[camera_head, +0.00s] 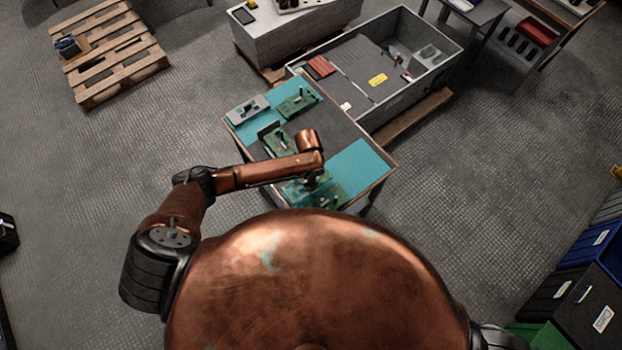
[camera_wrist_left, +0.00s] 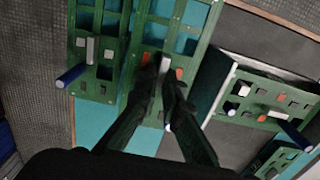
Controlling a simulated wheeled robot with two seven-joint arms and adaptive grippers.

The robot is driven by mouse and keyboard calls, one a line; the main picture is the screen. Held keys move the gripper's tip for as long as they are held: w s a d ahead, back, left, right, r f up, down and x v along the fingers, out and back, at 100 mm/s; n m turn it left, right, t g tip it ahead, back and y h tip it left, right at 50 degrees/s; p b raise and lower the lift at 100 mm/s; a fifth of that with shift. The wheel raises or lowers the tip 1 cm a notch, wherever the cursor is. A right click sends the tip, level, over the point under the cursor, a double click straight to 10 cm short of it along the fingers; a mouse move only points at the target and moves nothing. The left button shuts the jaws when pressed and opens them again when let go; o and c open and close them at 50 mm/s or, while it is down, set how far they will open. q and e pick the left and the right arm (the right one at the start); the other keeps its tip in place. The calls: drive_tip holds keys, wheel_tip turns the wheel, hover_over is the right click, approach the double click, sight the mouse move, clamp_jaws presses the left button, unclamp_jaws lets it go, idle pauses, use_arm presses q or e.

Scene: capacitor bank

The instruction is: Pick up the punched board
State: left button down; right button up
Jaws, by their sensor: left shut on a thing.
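In the left wrist view, the punched board (camera_wrist_left: 178,12), green with rectangular openings, lies in the middle with small grey and orange parts and an upright post. My left gripper (camera_wrist_left: 166,82) is shut on its post, the fingers on either side; the fingertips hide part of it. In the head view this board (camera_head: 327,194) is at the table's near end, partly hidden under my left gripper (camera_head: 312,183). Whether it is clear of the table I cannot tell. My right gripper is not in view.
A similar green board (camera_wrist_left: 98,50) lies close on the left, and another (camera_wrist_left: 262,98) stands raised on the right. A teal mat (camera_head: 362,165) is bare at right. A grey bin (camera_head: 378,118) stands behind.

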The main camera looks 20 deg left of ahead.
sight(303, 181)
use_arm(q)
drive_tip(key=s+a+r, duration=0.3)
drive_tip(key=s+r, duration=0.5)
drive_tip(key=s, duration=0.4)
drive_tip(key=shift+a+r, duration=0.15)
drive_tip(key=shift+a, duration=0.15)
drive_tip(key=shift+s, duration=0.1)
